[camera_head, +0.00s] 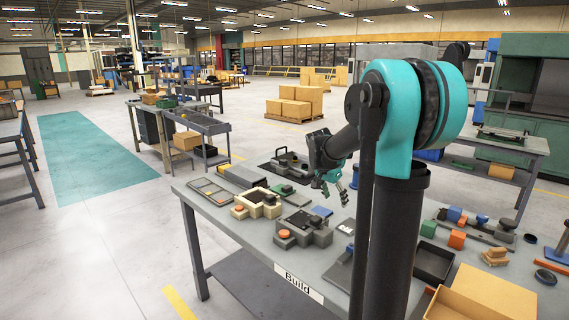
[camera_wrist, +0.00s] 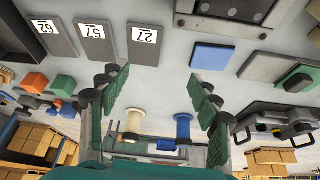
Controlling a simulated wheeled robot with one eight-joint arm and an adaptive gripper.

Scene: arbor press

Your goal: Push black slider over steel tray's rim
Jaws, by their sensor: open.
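My gripper (camera_head: 334,194) is open and empty above the middle of the bench. In the wrist view its green-padded fingers (camera_wrist: 153,82) stand wide apart with nothing between the tips. My arm hides part of the bench.
A grey fixture with a black top (camera_head: 303,222) stands near the front edge. A blue block (camera_wrist: 211,57), numbered grey plates (camera_wrist: 97,46), a pale spool (camera_wrist: 133,122) and a blue spool (camera_wrist: 183,128) surround my gripper. A dark bin (camera_head: 435,262) and cardboard box (camera_head: 485,296) are at the right.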

